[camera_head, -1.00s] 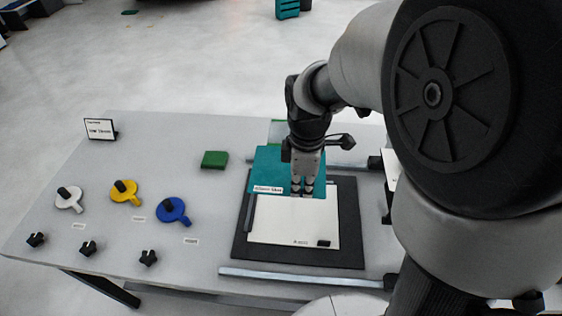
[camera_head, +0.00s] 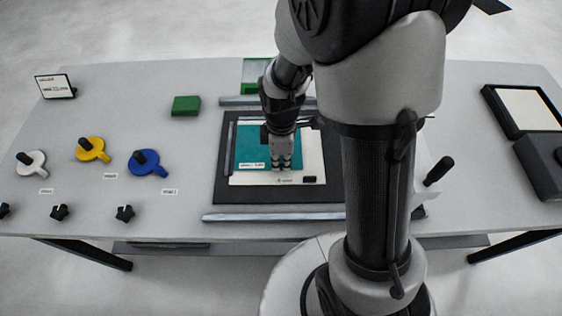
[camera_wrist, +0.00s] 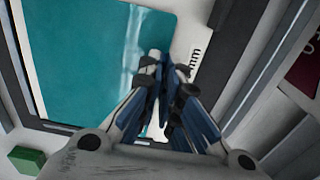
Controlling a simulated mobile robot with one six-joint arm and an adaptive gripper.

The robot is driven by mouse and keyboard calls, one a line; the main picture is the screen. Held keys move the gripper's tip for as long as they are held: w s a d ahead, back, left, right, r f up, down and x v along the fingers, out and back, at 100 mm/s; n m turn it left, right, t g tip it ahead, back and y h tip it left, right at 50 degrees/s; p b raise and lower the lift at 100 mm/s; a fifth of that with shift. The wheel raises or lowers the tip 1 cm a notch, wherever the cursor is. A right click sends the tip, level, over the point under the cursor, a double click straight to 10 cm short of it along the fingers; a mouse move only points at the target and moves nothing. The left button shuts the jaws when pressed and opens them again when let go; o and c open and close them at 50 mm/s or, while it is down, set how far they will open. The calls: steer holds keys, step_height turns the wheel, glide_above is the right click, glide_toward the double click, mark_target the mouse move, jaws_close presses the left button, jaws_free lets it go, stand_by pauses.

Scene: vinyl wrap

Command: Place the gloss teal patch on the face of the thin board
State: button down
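The teal patch (camera_head: 262,143) lies over the white face of the thin board (camera_head: 310,166), on its upper and left part. In the wrist view the patch (camera_wrist: 90,60) looks flat and shiny, with a pale streak near its right side. The board stays bare along the right and front. My gripper (camera_head: 282,166) points down at the patch's front right area. In the wrist view its fingertips (camera_wrist: 166,66) are close together at the patch's edge. I cannot tell whether they pinch it. The fingers hide that edge.
A dark mat (camera_head: 225,190) lies under the board, with a metal rail (camera_head: 270,216) in front. A green block (camera_head: 186,106) sits at the back left. White, yellow (camera_head: 93,149) and blue (camera_head: 148,162) handled tools lie left. A dark-framed white panel (camera_head: 525,108) lies far right.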

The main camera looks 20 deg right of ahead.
steer(key=shift+f, duration=0.15)
steer(key=c, duration=1.8)
jaws_free()
steer(key=s+r+m+t+p, duration=0.1)
steer(key=s+r+m+p, duration=0.15)
steer(key=r, duration=0.85)
steer(key=s+r+m+t+p, duration=0.1)
steer(key=s+r+m+p, duration=0.15)
steer(key=r, duration=0.75)
steer(key=s+r+m+t, duration=0.2)
steer(key=s+r+m, duration=0.4)
steer(key=s+m, duration=0.3)
steer(key=shift+s+r+t, duration=0.3)
steer(key=shift+s, duration=0.25)
